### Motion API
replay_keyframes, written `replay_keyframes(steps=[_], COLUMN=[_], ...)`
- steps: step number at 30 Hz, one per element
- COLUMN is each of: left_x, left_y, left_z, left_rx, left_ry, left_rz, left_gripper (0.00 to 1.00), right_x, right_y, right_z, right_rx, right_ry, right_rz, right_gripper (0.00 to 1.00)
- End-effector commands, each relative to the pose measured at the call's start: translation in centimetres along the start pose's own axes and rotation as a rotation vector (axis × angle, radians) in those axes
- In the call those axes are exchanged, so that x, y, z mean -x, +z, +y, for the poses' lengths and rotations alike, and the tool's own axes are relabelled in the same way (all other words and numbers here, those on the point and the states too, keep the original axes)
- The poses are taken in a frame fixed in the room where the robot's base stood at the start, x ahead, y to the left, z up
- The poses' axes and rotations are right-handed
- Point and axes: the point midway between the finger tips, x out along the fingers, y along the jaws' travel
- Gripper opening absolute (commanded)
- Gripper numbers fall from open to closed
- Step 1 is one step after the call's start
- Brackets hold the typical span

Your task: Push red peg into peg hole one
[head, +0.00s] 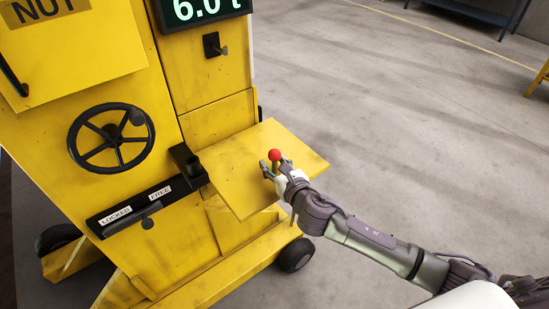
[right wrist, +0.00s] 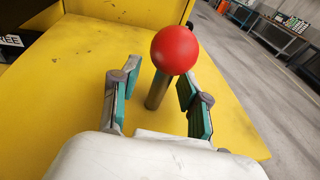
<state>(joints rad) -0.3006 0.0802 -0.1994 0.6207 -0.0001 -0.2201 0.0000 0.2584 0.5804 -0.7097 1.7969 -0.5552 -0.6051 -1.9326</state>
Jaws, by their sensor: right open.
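The red peg (head: 275,155) has a round red knob on a metal shaft. It stands on the yellow shelf (head: 228,165) of the machine. In the right wrist view its knob (right wrist: 175,50) is in front of me, with the shaft below, leaning slightly in the picture. My right gripper (head: 275,169) is open, with its fingers (right wrist: 158,85) on either side of the shaft near the fingertips. I cannot tell whether they touch it. My left gripper is out of view.
The yellow machine carries a black handwheel (head: 111,139), a dark bracket (head: 187,165) beside the shelf and a black slot plate (head: 133,206) labelled LOCKED and FREE. A display (head: 203,9) reads 6.0 t. Open concrete floor (head: 400,130) lies to the right.

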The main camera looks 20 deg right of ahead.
Motion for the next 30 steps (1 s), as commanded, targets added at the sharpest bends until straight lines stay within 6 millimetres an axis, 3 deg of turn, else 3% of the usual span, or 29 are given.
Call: replay_keyframes(steps=[4, 12, 24, 30], left_x=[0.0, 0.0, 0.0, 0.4], left_y=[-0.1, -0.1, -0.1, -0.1], left_z=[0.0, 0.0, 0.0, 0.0], left_rx=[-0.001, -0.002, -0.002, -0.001], left_ry=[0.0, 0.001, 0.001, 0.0], left_rz=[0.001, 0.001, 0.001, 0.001], left_gripper=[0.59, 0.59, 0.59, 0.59], right_x=[0.0, 0.1, 0.1, 0.3], right_y=[0.0, 0.0, 0.1, 1.6], right_z=[0.0, 0.0, 0.0, -0.1], right_rx=[0.0, 0.0, 0.0, 0.002], right_ry=[0.0, 0.0, 0.0, 0.0], right_rz=[0.0, 0.0, -0.001, -0.004], right_gripper=[0.45, 0.0, 0.0, 0.0])
